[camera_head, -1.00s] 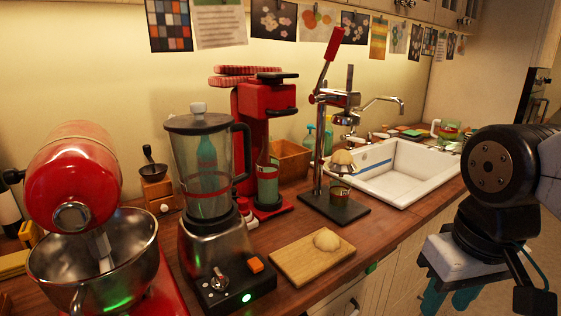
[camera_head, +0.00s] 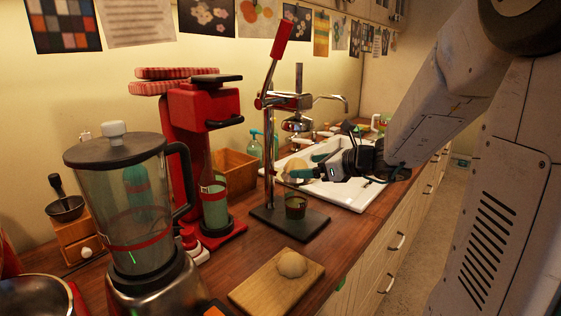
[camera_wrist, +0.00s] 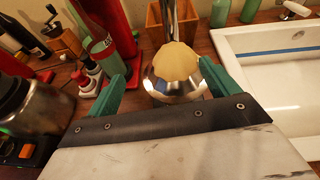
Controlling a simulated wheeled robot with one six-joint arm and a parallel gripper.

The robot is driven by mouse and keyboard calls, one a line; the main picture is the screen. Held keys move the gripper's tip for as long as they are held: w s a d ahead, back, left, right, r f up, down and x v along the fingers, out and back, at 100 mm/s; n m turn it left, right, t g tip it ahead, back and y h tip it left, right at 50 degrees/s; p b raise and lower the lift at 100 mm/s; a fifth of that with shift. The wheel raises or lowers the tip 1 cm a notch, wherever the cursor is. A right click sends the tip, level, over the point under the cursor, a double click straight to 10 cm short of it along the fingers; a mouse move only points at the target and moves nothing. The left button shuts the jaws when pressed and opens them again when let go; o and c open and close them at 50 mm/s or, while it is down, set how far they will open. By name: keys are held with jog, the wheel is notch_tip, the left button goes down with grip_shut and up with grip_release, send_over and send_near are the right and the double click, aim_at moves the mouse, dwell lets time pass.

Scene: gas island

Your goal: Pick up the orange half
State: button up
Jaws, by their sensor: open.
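A pale, dome-shaped orange half (camera_head: 298,168) sits on the metal cup of the lever juicer (camera_head: 269,150); it also shows in the wrist view (camera_wrist: 177,62). A second pale half (camera_head: 291,264) lies dome up on a wooden cutting board (camera_head: 255,291) in front. My gripper (camera_head: 309,166) is at the juicer, reaching in from the right. In the wrist view its two green fingers (camera_wrist: 162,74) are apart, with the half on the juicer between or just beyond their tips. I cannot tell whether they touch it; nothing is held.
A glass (camera_head: 295,206) stands on the juicer's dark base. The white sink (camera_head: 350,196) is behind my gripper. A green bottle (camera_wrist: 98,45) is left of my fingers.

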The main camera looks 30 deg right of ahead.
aim_at(291, 164)
jog(key=shift+w+d+f+m+t+h, duration=0.15)
jog(key=shift+w+d+m, duration=0.2)
jog(key=shift+w, duration=0.2)
jog(key=shift+w+d+f+m+t+h, duration=0.15)
jog(key=shift+w+d+m, duration=0.15)
jog(key=shift+w, duration=0.2)
jog(key=x, duration=0.7)
jog(key=shift+s, duration=0.1)
jog(key=c, duration=1.2)
